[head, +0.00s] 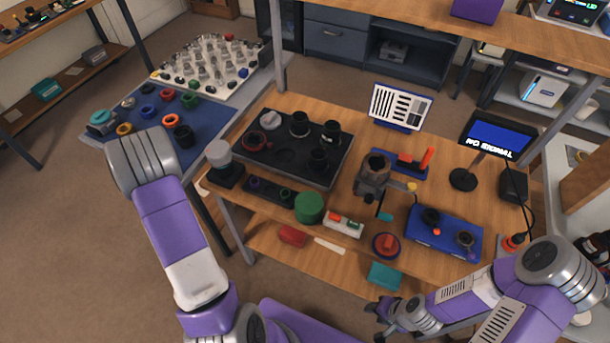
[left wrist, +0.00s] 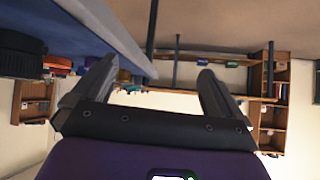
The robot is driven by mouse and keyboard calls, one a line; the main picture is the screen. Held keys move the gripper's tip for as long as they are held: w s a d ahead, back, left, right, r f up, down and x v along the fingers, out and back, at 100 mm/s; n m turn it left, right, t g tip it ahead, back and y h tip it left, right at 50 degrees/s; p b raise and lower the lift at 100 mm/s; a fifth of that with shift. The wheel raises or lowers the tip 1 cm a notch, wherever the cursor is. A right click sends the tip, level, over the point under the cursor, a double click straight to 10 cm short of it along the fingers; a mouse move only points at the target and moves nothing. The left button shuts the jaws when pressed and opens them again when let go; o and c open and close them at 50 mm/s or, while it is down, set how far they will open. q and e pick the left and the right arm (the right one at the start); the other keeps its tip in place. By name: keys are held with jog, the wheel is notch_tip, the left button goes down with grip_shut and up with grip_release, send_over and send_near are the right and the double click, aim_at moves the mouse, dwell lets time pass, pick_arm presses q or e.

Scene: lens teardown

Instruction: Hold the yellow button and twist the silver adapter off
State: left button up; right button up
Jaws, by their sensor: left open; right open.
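A grey clamp-like device (head: 372,180) stands near the middle of the wooden table, with a dark round opening on top. A small yellow knob (head: 411,187), which looks like the yellow button, sticks out at its right side. I cannot clearly tell the silver adapter from the grey device. My right gripper (head: 377,320) is open and empty, low in front of the table's front edge, well apart from the device. My left gripper (left wrist: 156,70) shows open and empty in the left wrist view. Its fingers are not clearly seen in the head view.
A black tray (head: 262,170) with lens parts lies left of the device. A blue block (head: 420,242), a green cylinder (head: 309,207) and a red-and-white tool (head: 343,226) lie nearer the front. A monitor (head: 498,134) stands at the back right. A blue mat (head: 205,118) lies on the left table.

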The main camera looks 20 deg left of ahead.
pick_arm(q)
jog(key=w+a+r+t, duration=0.1)
jog(key=w+r, duration=0.3)
jog(key=r, duration=0.1)
jog(key=w+d+r+m+t+h, duration=0.1)
jog(key=w+d+r+m+t, duration=0.3)
jog(key=w+d, duration=0.45)
jog(key=w+d+r+m+t+h, duration=0.25)
jog(key=w+d+r, duration=0.25)
jog(key=w+d, duration=0.3)
jog(key=m+t+h, duration=0.5)
jog(key=m+h, duration=1)
jog(key=h, duration=0.1)
send_near(385, 160)
jog(key=x, duration=0.9)
jog(key=shift+w+f, duration=0.3)
jog(key=shift+f, duration=0.05)
